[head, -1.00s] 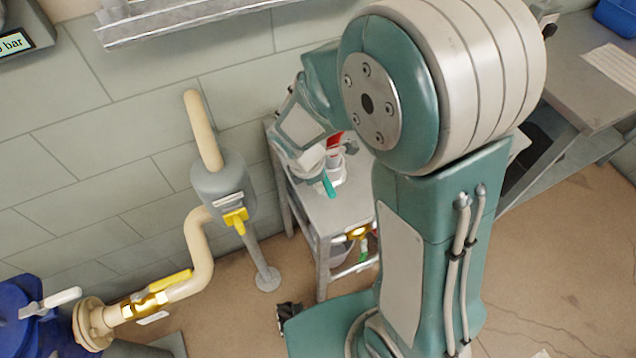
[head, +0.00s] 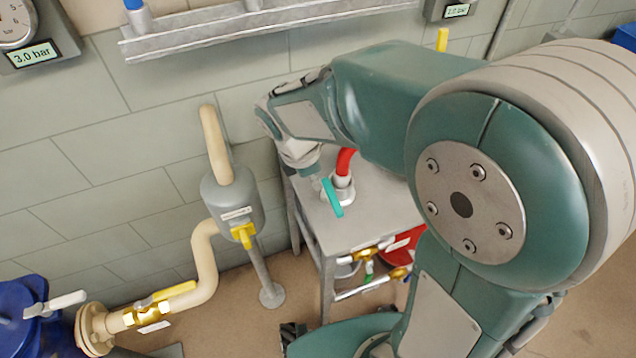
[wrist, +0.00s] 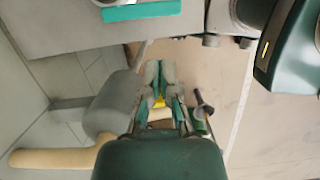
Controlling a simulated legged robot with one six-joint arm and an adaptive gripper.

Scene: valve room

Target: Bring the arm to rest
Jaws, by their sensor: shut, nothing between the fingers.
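My arm shows in the head view, its wrist bent down over the small grey table beside the wall. My gripper (wrist: 160,68) shows in the wrist view with its grey and teal fingers shut and nothing held. In the head view the fingers are small and hard to make out, just left of a teal handle (head: 332,197) on the table. Whether they touch that handle I cannot tell.
The grey table (head: 375,225) carries a fitting with a red part (head: 345,160). A blue valve body (head: 35,325) is at lower left. A ledge (head: 270,28) runs along the wall.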

